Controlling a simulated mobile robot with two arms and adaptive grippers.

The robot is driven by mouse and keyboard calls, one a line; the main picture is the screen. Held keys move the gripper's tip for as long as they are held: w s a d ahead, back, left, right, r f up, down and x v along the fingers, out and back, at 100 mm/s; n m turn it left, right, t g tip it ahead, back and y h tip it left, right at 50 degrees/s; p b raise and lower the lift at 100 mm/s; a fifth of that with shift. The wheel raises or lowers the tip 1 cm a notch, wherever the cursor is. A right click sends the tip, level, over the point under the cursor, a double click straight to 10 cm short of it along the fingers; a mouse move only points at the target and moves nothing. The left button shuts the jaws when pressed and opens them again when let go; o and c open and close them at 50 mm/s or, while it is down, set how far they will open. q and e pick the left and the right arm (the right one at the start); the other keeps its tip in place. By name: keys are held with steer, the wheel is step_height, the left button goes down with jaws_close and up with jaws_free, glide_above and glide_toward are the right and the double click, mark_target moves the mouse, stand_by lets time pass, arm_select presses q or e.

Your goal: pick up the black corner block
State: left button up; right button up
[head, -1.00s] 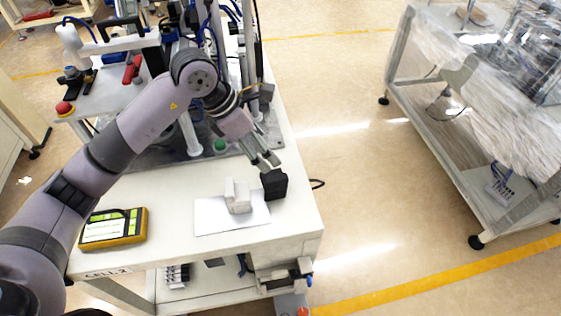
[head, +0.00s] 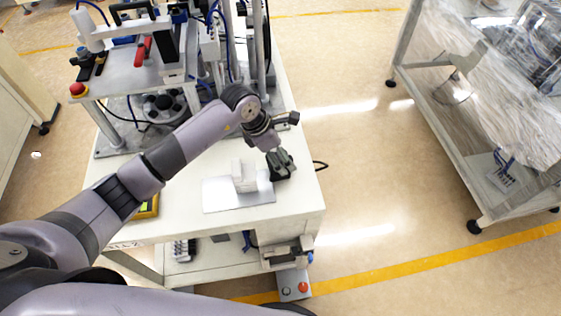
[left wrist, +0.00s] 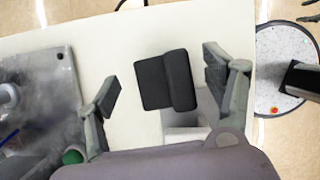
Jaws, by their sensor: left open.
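The black corner block (left wrist: 166,82) lies on the white table top, between the two spread fingers of my left gripper (left wrist: 163,88) in the left wrist view. Gaps show on both sides of it, so the fingers appear apart from it. In the head view my left gripper (head: 281,164) hangs over the block near the table's right edge and largely hides it. The left gripper is open. My right gripper is not in view.
A whitish block (head: 240,176) stands on a pale sheet (head: 222,203), just left of the gripper. The feeder machine (head: 165,105) fills the table's back. A yellow device (head: 150,208) is partly behind my arm. Open floor lies right of the table.

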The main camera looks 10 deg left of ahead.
arm_select(q)
steer(key=x, duration=0.1)
steer(key=p+x, duration=0.1)
steer(key=x, duration=0.1)
steer(key=shift+s+a+f, duration=0.1)
steer(key=shift+f, duration=0.5)
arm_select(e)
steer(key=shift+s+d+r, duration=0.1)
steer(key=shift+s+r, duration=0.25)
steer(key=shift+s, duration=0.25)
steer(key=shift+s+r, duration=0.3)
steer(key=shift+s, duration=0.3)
arm_select(q)
steer(key=shift+c, duration=0.4)
steer(key=c, duration=1)
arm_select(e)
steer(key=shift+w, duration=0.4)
arm_select(q)
steer(key=shift+r, duration=0.1)
